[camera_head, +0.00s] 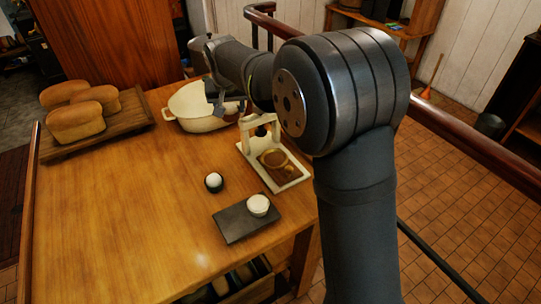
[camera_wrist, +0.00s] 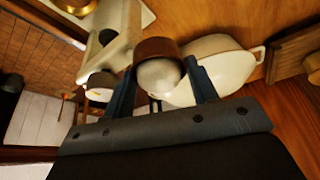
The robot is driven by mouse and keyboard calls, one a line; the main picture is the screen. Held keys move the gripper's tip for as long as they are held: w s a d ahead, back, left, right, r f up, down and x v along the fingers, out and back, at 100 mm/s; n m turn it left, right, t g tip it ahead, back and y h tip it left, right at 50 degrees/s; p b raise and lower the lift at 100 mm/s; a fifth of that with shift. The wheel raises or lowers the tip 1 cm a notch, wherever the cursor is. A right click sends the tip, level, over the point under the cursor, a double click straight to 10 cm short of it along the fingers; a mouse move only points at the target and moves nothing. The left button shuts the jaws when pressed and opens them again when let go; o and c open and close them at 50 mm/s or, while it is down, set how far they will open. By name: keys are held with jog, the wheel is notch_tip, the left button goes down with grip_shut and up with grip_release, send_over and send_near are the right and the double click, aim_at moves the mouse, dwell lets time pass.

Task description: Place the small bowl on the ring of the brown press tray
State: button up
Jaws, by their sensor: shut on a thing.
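My gripper (camera_wrist: 160,68) is shut on a small brown rounded thing with a pale, dome-like face, which I take to be the small bowl (camera_wrist: 157,47). In the head view my gripper (camera_head: 222,97) is above the large cream pan, left of the press, and the bowl is not clearly visible there. The press has a pale upright frame (camera_head: 246,137) and a brown tray with a pale rim (camera_head: 290,184). A gold ring (camera_head: 273,158) lies on the tray, and nothing shows on it. The ring is partly visible at the top of the wrist view (camera_wrist: 76,5).
The cream pan (camera_head: 188,112) stands under my gripper. An egg in a dark cup (camera_head: 214,182) and a dark slab (camera_head: 236,224) with a white pot (camera_head: 258,204) are in front of the press. Bread loaves lie on a board (camera_head: 125,122) at left.

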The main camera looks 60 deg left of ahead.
aim_at(239, 111)
jog(key=n, duration=0.1)
jog(key=w+d+n+g, duration=0.1)
jog(key=n, duration=0.1)
jog(key=w+d+n+g, duration=0.1)
jog(key=n, duration=0.1)
jog(key=shift+d+f+y, duration=0.2)
jog(key=shift+y, duration=0.1)
jog(key=w+d+f+n+g+h, duration=0.2)
jog(key=w+d+n, duration=0.5)
jog(key=d+n, duration=0.15)
jog(key=w+d+f+n+g+h, duration=0.2)
jog(key=w+d+n+h, duration=0.1)
jog(key=w+d+n, duration=0.5)
jog(key=shift+n, duration=0.45)
jog(key=s+a+f, duration=0.2)
jog(key=a, duration=0.1)
jog(key=s+a+f, duration=0.2)
jog(key=a, duration=0.1)
jog(key=s+a+f, duration=0.2)
jog(key=s+a, duration=0.1)
jog(key=a, duration=0.1)
jog(key=shift+s+f, duration=0.1)
jog(key=shift+f, duration=0.05)
jog(key=shift+s+f, duration=0.1)
jog(key=shift+f, duration=1.95)
jog(key=shift+f, duration=0.15)
